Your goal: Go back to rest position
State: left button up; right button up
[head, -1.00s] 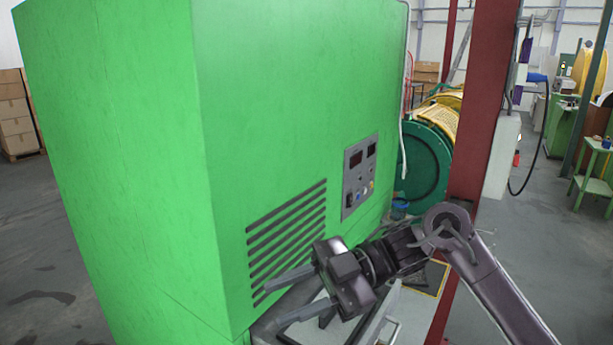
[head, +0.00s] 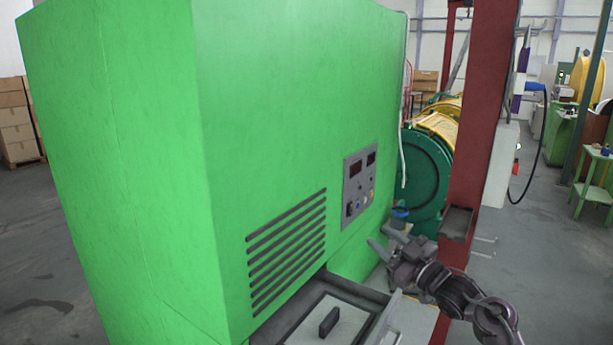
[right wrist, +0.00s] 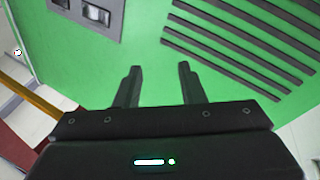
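My right gripper (head: 381,246) is in the lower right of the head view, beside the green machine cabinet (head: 110,150) and to the right of its vent slots. In the right wrist view the two fingers (right wrist: 158,85) stand apart with nothing between them, in front of the green cabinet face. The control panel (head: 359,181) is on the cabinet above and left of the gripper; part of it shows in the right wrist view (right wrist: 95,12). My left gripper is not in the head view.
An open drawer (head: 375,300) sticks out below the vents, with a dark-handled plate in it. A green and yellow drum machine (head: 428,165) is behind.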

jog(key=w+d+m+t+h, duration=0.4)
jog(key=d+m+h, duration=0.5)
jog(key=d+h, duration=0.6)
jog(key=s+a+f+g+y+b, duration=0.1)
jog(key=s+f+g+b, duration=0.4)
jog(key=f, duration=1.7)
jog(key=s+a+f+g+y, duration=0.1)
jog(key=s+f+g, duration=0.35)
jog(key=f, duration=1.65)
jog(key=s+a+f+g+b, duration=0.2)
jog(key=s+f, duration=1.2)
jog(key=s+a+f+g+b, duration=0.2)
jog(key=s+f+g+b, duration=0.1)
jog(key=s+f, duration=1.1)
jog(key=s+a+f+g+b, duration=0.1)
jog(key=s+f, duration=0.3)
jog(key=s, duration=0.5)
jog(key=s+a+f+g+b, duration=0.1)
jog(key=s+f, duration=0.3)
jog(key=s, duration=0.6)
jog(key=s+a+f+g+y, duration=0.1)
jog(key=s+f, duration=0.3)
jog(key=s, duration=0.5)
jog(key=shift+s+a+f+g+b, duration=0.2)
jog(key=shift+a+g+b, duration=0.2)
jog(key=shift+g, duration=0.45)
